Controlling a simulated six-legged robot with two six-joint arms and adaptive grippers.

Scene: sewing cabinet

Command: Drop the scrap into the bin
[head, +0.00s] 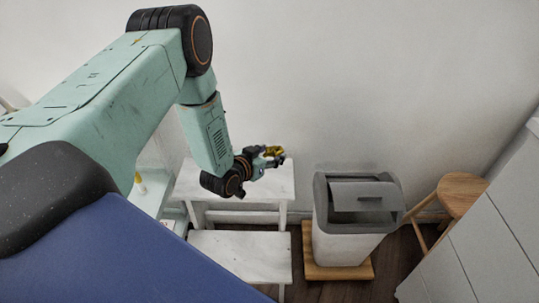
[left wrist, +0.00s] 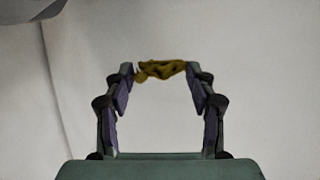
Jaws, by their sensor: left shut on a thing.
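My left gripper (head: 270,157) is shut on a crumpled yellow scrap (head: 274,151), held at the fingertips above the white step stool. In the left wrist view the scrap (left wrist: 162,70) spans between the two fingertips of the gripper (left wrist: 160,72). The bin (head: 345,238) is white with a grey top and stands to the right of the gripper, apart from it. The inside of the bin is hidden. My right gripper is not in view.
The bin stands on a wooden base (head: 308,262) on a dark floor. A white step stool (head: 245,262) is left of it, a round wooden stool (head: 462,192) right of it. White cabinet fronts (head: 490,245) fill the lower right. A plain wall (head: 350,80) is behind.

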